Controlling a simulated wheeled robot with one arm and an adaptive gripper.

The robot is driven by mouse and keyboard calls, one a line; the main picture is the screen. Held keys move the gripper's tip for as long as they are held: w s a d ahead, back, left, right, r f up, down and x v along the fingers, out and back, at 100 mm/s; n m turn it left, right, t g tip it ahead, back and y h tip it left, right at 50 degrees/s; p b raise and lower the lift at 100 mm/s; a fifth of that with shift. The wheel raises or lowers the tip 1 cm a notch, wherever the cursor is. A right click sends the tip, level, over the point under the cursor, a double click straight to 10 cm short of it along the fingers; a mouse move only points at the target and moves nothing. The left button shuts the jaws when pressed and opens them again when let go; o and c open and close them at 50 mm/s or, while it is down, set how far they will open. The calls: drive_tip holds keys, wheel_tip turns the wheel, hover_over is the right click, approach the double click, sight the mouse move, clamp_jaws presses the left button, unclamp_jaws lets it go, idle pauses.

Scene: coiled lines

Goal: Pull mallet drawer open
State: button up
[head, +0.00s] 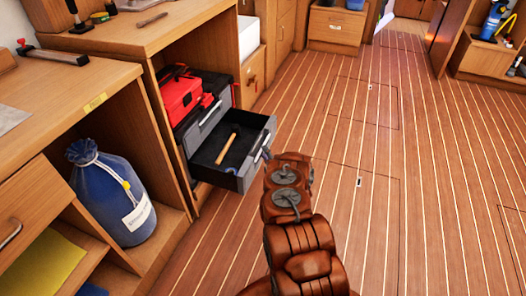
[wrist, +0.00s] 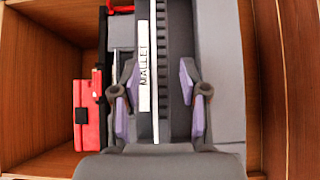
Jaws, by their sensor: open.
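The mallet drawer (head: 218,178) is a grey drawer in the tool chest. It stands pulled out, with a wooden-handled mallet (head: 228,148) lying inside on its dark floor. In the wrist view the drawer's front shows a white label reading MALLET (wrist: 144,68) beside a long pale handle bar (wrist: 156,75). My gripper (head: 266,157) is at the drawer's front, partly hidden behind my arm in the head view. In the wrist view my gripper (wrist: 159,97) is open, with its purple-padded fingers on either side of the label and bar. I cannot tell whether either finger touches.
The chest sits in a wooden cabinet bay with a red toolbox (head: 181,98) on top. A blue sack (head: 108,196) stands in the bay to the left. The plank floor (head: 405,180) to the right is clear.

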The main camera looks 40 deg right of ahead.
drive_tip(key=v, duration=0.8)
drive_tip(key=shift+s, duration=0.3)
drive_tip(key=shift+a, duration=0.1)
